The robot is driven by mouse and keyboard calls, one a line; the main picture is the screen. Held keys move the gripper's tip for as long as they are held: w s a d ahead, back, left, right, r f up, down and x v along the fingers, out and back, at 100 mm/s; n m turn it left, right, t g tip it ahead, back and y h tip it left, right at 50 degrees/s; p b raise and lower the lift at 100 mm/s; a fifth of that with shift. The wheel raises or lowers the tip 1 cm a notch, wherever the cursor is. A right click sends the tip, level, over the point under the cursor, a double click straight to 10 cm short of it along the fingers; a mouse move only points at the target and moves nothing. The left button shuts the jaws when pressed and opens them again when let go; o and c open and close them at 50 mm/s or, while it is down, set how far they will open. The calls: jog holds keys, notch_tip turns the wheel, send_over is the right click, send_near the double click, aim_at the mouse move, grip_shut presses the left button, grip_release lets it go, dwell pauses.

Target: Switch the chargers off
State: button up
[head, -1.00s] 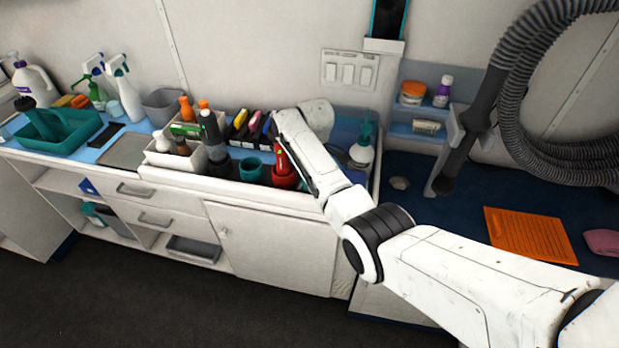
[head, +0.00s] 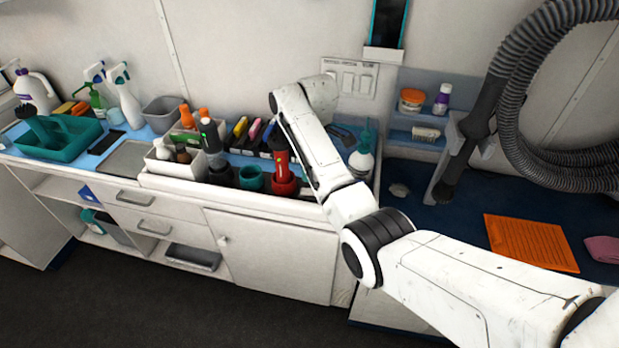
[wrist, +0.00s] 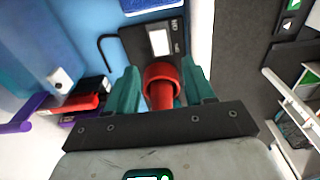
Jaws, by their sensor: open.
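A wall plate with three white rocker switches (head: 350,76) sits above the counter; whether each is on or off is too small to tell. A red clipper (head: 281,170) stands upright in a red cup-like base (head: 285,188). A dark grey clipper (head: 211,138) with a small green light stands to its left. My gripper (wrist: 161,72) shows two teal fingers, apart, in the wrist view. A red round part (wrist: 162,78) shows between them, with a black unit bearing a white panel (wrist: 159,42) beyond. I cannot tell if the fingers touch it. In the head view my arm hides the fingers.
A thick grey hose (head: 520,110) hangs at the right. An orange mat (head: 530,242) lies on the blue surface there.

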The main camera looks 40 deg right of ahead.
jog(key=shift+r, duration=1.45)
